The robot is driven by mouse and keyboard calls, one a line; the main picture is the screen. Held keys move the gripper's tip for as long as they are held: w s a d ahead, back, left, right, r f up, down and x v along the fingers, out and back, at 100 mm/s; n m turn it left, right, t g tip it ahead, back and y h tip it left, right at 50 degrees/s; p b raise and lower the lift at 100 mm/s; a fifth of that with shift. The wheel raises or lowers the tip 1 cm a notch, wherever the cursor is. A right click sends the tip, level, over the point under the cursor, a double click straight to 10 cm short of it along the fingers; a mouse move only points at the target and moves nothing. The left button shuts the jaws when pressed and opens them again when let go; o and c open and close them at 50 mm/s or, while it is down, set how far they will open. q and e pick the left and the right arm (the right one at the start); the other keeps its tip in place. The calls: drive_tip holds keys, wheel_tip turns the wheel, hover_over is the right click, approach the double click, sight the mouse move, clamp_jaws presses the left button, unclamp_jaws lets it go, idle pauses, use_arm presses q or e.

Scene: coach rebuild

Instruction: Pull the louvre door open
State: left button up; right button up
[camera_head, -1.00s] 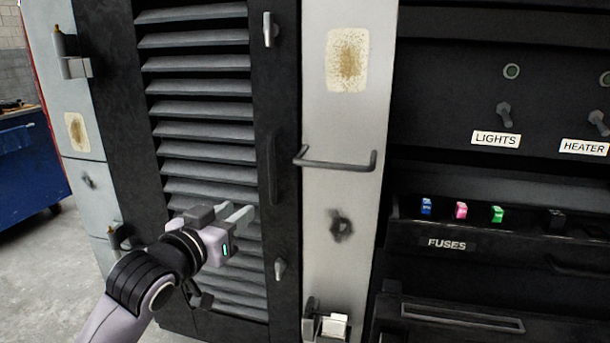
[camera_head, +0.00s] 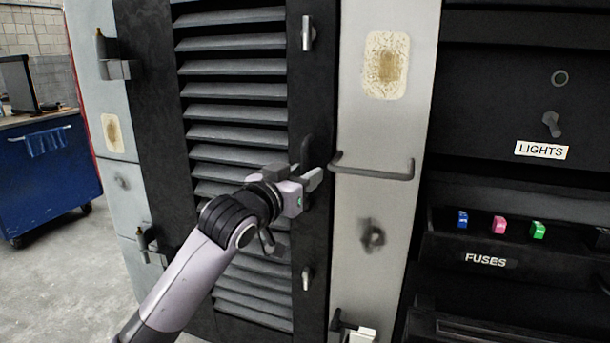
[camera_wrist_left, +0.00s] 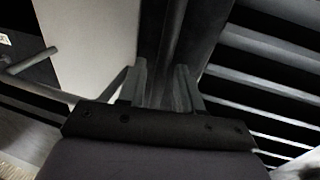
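The louvre door (camera_head: 235,117) has grey slats in a black frame and looks closed. Its dark upright handle (camera_head: 308,147) is on the right-hand frame strip, partly hidden by my left gripper (camera_head: 311,180). In the left wrist view, my left gripper (camera_wrist_left: 161,88) has its two fingers apart, with the dark frame strip and what looks like the upright handle (camera_wrist_left: 172,45) between and beyond them. I cannot tell whether the fingers touch it. Small metal latches sit above (camera_head: 307,34) and below (camera_head: 307,278) the handle. My right gripper is not in view.
A pale panel (camera_head: 375,215) with a grey horizontal bar handle (camera_head: 375,172) stands just right of the door. Farther right is a black fuse shelf (camera_head: 490,250). A blue cabinet (camera_head: 45,180) stands at the back left, with open floor before it.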

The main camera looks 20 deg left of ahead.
use_arm(q)
drive_tip(key=shift+w+d, duration=0.1)
drive_tip(key=shift+w, duration=0.25)
clamp_jaws()
drive_tip(key=shift+s, duration=0.15)
